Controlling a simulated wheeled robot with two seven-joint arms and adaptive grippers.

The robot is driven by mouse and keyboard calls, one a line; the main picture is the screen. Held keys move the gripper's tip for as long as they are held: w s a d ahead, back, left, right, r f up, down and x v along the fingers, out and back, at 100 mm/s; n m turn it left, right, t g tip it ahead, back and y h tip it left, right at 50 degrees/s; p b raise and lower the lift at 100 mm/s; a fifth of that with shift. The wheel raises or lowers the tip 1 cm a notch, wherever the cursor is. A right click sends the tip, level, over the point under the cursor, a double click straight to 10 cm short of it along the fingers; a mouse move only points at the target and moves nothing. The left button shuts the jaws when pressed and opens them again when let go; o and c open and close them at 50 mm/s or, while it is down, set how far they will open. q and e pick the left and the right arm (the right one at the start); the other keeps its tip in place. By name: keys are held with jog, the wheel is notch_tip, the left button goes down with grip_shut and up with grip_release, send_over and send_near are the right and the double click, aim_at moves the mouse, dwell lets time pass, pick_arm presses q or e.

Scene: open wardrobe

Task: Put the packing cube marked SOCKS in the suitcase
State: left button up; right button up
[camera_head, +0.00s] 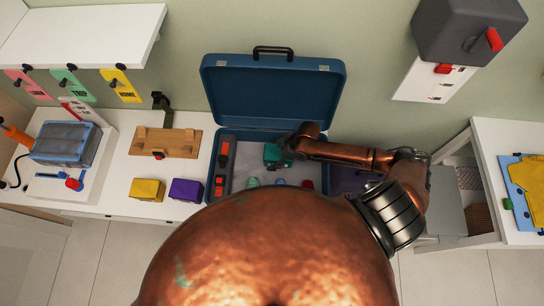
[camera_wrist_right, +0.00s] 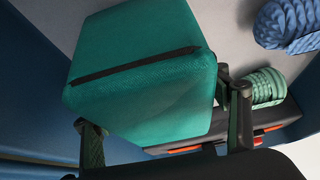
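The open blue suitcase (camera_head: 213,160) stands on the counter with its lid (camera_head: 275,92) raised against the wall. A teal packing cube (camera_head: 271,154) is inside its outline near the middle; it fills much of the right wrist view (camera_wrist_right: 150,90). No lettering shows on its visible faces. My right gripper (camera_head: 287,147) reaches in from the right; in the wrist view its fingers (camera_wrist_right: 160,105) are at both sides of the teal cube, seemingly gripping it. Whether the cube touches the suitcase floor is hidden. My left gripper is out of view.
A yellow cube (camera_head: 148,190) and a purple cube (camera_head: 185,190) sit left of the suitcase, before a wooden board (camera_head: 165,142). Inside the suitcase lie an orange-and-dark strip (camera_head: 221,167), a green roll (camera_wrist_right: 262,87) and a blue roll (camera_wrist_right: 290,24). A white shelf (camera_head: 510,140) stands right.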

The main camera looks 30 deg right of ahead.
jog(key=shift+o, duration=1)
jog(key=shift+r, duration=0.15)
jog(key=p+v, duration=0.1)
jog(key=v, duration=1.1)
jog(key=shift+r, duration=0.1)
